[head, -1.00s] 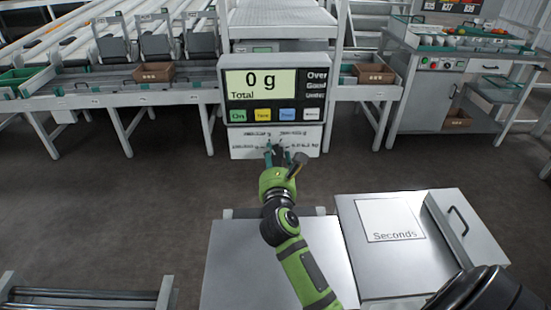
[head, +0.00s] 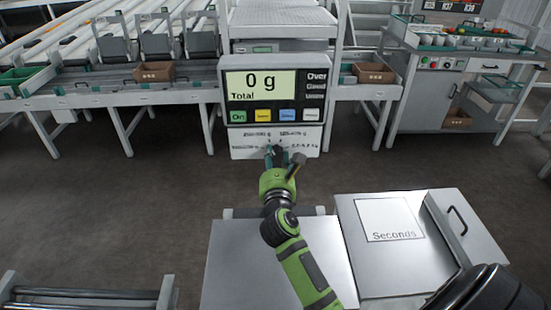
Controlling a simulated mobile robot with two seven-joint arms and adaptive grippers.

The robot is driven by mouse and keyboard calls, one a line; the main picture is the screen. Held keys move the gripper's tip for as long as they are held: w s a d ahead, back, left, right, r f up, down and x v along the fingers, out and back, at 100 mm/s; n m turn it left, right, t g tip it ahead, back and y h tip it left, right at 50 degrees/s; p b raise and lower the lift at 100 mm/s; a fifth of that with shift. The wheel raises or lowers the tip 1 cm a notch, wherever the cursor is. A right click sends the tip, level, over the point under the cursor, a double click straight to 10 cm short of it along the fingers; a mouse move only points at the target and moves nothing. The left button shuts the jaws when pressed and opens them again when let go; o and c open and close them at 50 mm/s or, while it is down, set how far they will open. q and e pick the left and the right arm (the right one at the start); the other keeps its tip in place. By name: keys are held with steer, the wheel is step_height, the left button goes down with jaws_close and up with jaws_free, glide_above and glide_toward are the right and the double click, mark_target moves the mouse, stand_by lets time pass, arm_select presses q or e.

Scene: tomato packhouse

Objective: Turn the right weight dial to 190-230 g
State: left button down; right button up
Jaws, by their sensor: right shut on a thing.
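A scale console (head: 275,118) stands ahead, with its screen (head: 260,84) reading "0 g" and "Total". Below its buttons is a pale panel (head: 244,150) with small printed range labels, too blurred to read surely. My right gripper (head: 276,153), on a green arm, reaches up to the middle of this panel. It is shut on the right weight dial, which its fingers mostly hide. The dial's pointer and setting cannot be made out. My left gripper is not in view.
A metal surface (head: 240,270) lies below my right arm. Beside it is a platform (head: 350,255) with a "Seconds" label (head: 392,222) and a handled panel. Sorting lines with brown boxes (head: 153,72) stand behind.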

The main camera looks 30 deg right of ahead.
steer(key=n+p, duration=0.2)
steer(key=r+n+p, duration=0.1)
steer(key=n+p, duration=0.1)
steer(key=shift+w+r+p, duration=0.1)
steer(key=shift+p, duration=0.25)
steer(key=n+p, duration=0.3)
steer(key=shift+n, duration=0.4)
steer(key=shift+n+p, duration=0.6)
steer(key=shift+n, duration=0.2)
steer(key=shift+f, duration=0.2)
steer(key=o, duration=1)
steer(key=shift+o, duration=0.7)
steer(key=shift+w+f, duration=0.1)
steer(key=shift+a+f, duration=0.1)
